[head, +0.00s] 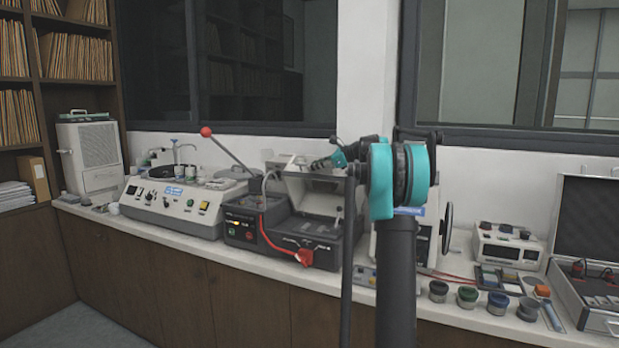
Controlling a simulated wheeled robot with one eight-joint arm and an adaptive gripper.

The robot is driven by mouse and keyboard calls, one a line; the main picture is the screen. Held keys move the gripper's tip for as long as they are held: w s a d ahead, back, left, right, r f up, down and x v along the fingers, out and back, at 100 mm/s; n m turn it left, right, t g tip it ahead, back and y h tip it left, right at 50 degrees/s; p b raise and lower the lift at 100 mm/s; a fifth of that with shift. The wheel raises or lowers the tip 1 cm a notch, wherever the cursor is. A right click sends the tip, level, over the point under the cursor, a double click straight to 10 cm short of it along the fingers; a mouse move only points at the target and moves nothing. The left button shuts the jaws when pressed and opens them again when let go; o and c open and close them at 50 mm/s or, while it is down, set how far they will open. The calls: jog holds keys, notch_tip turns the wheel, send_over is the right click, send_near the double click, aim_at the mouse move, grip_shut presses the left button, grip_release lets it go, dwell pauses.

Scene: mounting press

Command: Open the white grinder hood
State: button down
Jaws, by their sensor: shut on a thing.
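The white grinder hood (322,185) is a pale lid on the dark grey machine (315,238) in the middle of the bench. It stands tilted up, with a gap showing the light interior below its front. My gripper (318,164), small in this view, is at the hood's top edge and appears shut on it. My teal and black arm hides the machine's right side and part of the gripper, so the exact contact is not clear.
A white polisher (168,205) stands left. Jars (467,296) and an open case (590,300) stand right. A window is behind.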

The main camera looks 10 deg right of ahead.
aim_at(319, 169)
jog(key=w+d, duration=0.1)
jog(key=w+d+r, duration=0.1)
jog(key=shift+w+m+g, duration=0.3)
jog(key=shift+w+m, duration=0.05)
jog(key=shift+m, duration=0.05)
jog(key=shift+w+d+r+m+g+y, duration=0.15)
jog(key=shift+w+d+m+g, duration=0.1)
jog(key=shift+w+d, duration=0.35)
jog(key=shift+w+d+r+m+g+y, duration=0.15)
jog(key=shift+w+d+m, duration=0.2)
jog(key=shift+w, duration=0.35)
jog(key=c, duration=1.6)
grip_release()
jog(key=shift+d, duration=0.1)
jog(key=v, duration=1.2)
jog(key=shift+f, duration=0.1)
jog(key=shift+c, duration=0.4)
